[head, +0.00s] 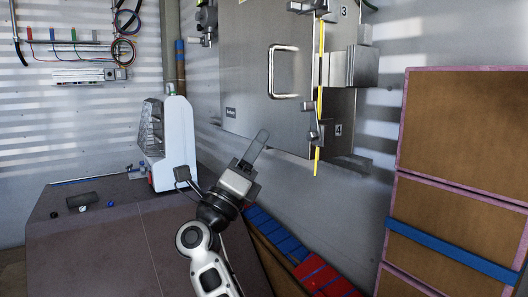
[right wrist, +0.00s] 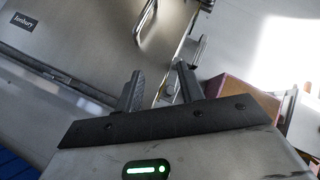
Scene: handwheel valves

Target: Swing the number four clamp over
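The number four clamp (head: 312,124) is a small grey metal lever at the lower right edge of the steel cabinet door (head: 245,75), beside the "4" label (head: 338,129). Its handle stands roughly upright, leaning slightly. My right gripper (head: 261,143) is below and left of this clamp, apart from it, in front of the door's lower edge. In the right wrist view its two fingers (right wrist: 160,80) are spread with nothing between them. My left gripper is not in view.
A bar door handle (head: 284,72) sticks out left of the clamps. Another clamp (head: 308,7) is above, near the "3" label. A yellow strip (head: 320,70) runs down the door edge. Brown panels (head: 460,130) stand at right. Blue and red boxes (head: 285,240) lie below.

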